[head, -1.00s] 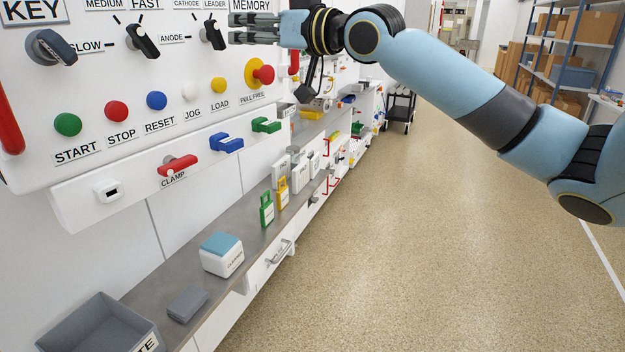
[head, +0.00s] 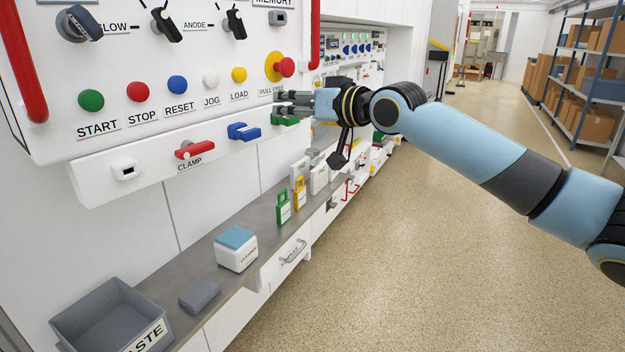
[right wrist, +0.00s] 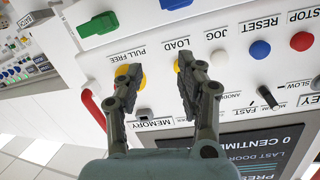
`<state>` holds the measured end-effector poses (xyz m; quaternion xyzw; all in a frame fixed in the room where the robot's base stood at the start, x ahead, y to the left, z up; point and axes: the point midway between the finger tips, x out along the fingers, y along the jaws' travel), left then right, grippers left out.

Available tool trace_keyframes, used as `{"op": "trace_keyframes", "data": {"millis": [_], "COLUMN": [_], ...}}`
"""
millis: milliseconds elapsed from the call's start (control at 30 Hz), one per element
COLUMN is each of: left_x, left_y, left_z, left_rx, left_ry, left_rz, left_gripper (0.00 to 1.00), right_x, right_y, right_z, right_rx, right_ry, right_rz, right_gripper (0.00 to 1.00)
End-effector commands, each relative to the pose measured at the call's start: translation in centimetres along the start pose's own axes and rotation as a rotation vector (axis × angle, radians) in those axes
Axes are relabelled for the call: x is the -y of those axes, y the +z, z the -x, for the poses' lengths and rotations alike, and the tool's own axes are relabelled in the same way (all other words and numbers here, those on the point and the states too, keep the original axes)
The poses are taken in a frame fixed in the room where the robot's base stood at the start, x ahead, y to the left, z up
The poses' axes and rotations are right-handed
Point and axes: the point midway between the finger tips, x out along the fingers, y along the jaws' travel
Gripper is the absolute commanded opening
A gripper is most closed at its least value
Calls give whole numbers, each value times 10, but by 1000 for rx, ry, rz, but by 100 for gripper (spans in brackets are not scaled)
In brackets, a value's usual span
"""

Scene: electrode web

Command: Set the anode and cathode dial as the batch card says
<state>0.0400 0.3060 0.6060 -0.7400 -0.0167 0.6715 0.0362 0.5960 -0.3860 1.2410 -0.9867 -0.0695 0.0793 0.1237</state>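The anode and cathode dial (head: 233,23) is a black knob at the top of the white panel in the head view, right of the ANODE label (head: 195,25). Its upper labels are cut off. In the right wrist view the ANODE label (right wrist: 233,95) shows upside down, and a gripper finger seems to hide the dial. My right gripper (head: 278,103) is below and right of the dial, in front of the panel near the red and yellow PULL FREE button (head: 279,67). It is open and empty, its fingers (right wrist: 158,68) apart. My left gripper is out of view. I see no batch card.
Left of the dial is the black speed knob (head: 166,25). Below are START to LOAD buttons, a red CLAMP handle (head: 194,150) and a blue handle (head: 243,132). A red rail (head: 315,35) stands right of the panel. The floor at right (head: 400,250) is clear.

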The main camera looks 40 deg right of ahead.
Motion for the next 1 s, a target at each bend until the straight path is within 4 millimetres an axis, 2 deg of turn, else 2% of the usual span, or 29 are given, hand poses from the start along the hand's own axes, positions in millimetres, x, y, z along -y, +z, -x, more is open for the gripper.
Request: {"op": "trace_keyframes", "data": {"millis": [33,300,600,800,1000], "left_x": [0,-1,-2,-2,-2], "left_y": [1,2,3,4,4], "left_z": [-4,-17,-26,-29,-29], "left_rx": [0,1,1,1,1], "left_ry": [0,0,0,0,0], "left_rz": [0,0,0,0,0], "left_gripper": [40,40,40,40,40], "right_x": [-7,-34,-62,-71,-73], "right_y": [12,65,115,132,136], "right_z": [-2,-6,-8,-7,-7], "right_rx": [9,54,97,111,114], "right_ry": [12,70,134,157,162], "right_rz": [-11,-69,-127,-149,-152], "right_gripper": [38,38,38,38,38]}}
